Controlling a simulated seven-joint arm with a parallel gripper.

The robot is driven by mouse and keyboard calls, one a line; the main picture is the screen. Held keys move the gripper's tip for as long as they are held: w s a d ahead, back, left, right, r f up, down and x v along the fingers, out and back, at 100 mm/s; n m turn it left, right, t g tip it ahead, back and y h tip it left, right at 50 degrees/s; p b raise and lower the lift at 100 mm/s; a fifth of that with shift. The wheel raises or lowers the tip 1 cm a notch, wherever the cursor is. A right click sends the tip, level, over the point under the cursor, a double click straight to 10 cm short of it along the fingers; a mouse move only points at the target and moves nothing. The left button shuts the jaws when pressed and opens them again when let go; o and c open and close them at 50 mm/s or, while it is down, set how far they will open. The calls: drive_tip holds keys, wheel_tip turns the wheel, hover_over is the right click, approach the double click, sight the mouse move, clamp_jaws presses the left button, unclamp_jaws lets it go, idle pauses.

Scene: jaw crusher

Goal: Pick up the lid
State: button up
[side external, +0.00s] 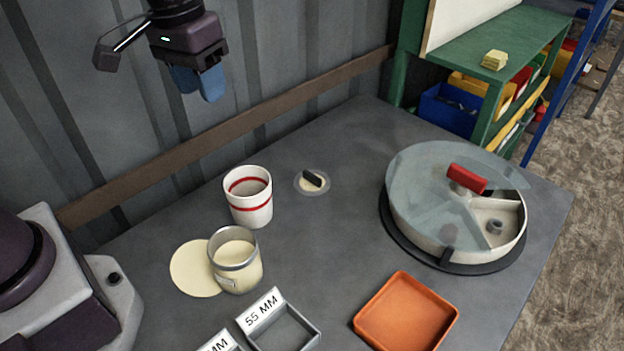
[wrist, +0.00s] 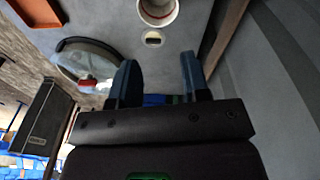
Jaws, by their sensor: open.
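A small round clear lid with a dark bar handle (side external: 312,182) lies flat on the grey table; it also shows in the wrist view (wrist: 153,39). A larger see-through lid with a red handle (side external: 420,170) partly covers a round divided container (side external: 430,238), leaving a gap at its right side. This container also shows in the wrist view (wrist: 84,66). My gripper (side external: 197,86) is high above the table near the back wall, apart from both lids. Its blue fingers are spread and empty in the wrist view (wrist: 157,80).
A white cup with red bands (side external: 249,205), a glass jar (side external: 236,268) and a cream disc (side external: 192,270) stand left of the small lid. An orange tray (side external: 407,312) and a grey tray labelled 55 MM (side external: 285,330) are at the front. Table around the small lid is clear.

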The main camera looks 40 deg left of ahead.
drive_tip(key=w+f+n+g, duration=0.2)
drive_tip(key=w+f+n, duration=0.2)
drive_tip(key=w+f, duration=0.45)
drive_tip(key=n, duration=1.2)
hover_over(310, 173)
drive_tip(key=shift+t, duration=0.4)
drive_tip(key=f, duration=1.4)
drive_tip(key=shift+w+d, duration=0.15)
drive_tip(key=shift+w, duration=0.05)
drive_tip(key=shift+s+f, duration=0.2)
drive_tip(key=shift+f, duration=2.5)
clamp_jaws()
